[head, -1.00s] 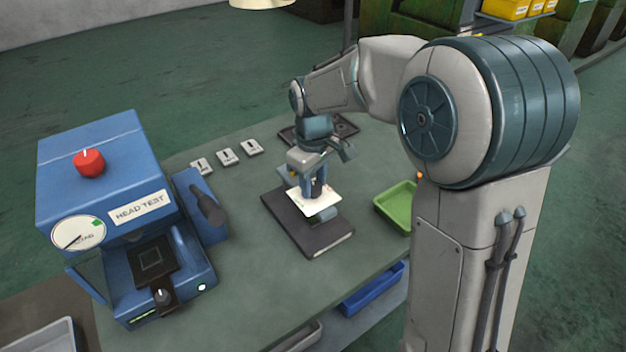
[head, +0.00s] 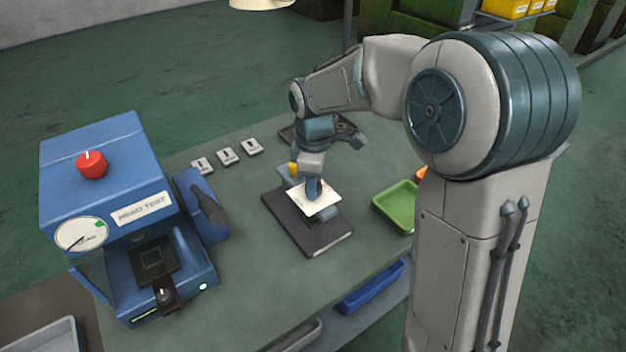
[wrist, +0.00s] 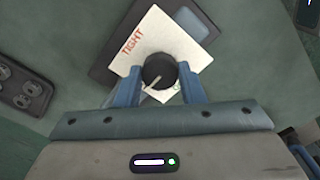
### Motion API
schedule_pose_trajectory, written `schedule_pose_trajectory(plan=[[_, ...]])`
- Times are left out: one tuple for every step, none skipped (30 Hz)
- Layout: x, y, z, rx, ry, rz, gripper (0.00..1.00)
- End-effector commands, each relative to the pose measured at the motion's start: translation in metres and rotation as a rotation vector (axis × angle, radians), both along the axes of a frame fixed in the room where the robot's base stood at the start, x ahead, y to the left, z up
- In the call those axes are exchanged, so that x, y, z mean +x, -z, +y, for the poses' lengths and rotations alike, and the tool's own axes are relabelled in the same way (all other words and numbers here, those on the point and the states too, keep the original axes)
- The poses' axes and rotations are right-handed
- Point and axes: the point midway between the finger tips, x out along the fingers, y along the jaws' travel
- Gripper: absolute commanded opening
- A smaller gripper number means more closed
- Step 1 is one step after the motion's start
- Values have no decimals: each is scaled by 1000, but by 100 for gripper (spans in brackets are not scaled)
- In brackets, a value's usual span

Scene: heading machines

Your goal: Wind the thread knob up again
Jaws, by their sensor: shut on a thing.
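The thread knob (wrist: 159,71) is a black round knob with a white pointer line, seen in the wrist view. It stands over a white card (wrist: 148,38) marked TIGHT in red; the pointer line aims to the lower left, away from that word. My gripper (wrist: 158,82) is shut on the knob, with one blue finger on each side. In the head view my gripper (head: 313,190) points down at the white card (head: 326,204), which sits above a dark base plate (head: 318,240). The knob is hidden by my gripper there.
A blue head test machine (head: 105,170) with a red knob (head: 91,164) stands at the left. A green tray (head: 397,206) is right of the base plate. Several small white tags (head: 226,156) lie behind. The front of the table (head: 245,275) is clear.

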Motion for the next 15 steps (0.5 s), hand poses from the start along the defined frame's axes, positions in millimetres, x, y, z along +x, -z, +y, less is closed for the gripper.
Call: schedule_pose_trajectory(plan=[[1,-2,1,2,-4,-4,13],[1,-2,1,2,-5,-4,13],[1,-2,2,2,-5,-4,13],[1,-2,2,2,-5,-4,13],[1,-2,2,2,-5,-4,13],[1,-2,2,2,-5,-4,13],[1,-2,2,2,-6,-4,13],[1,-2,2,2,-6,-4,13],[0,-2,2,2,-6,-4,13],[0,-2,2,2,-6,-4,13],[0,-2,2,2,-6,-4,41],[0,-2,2,2,-6,-4,52],[0,-2,2,2,-5,-3,57],[0,-1,2,2,-5,-3,57],[0,-1,2,3,-4,-3,57]])
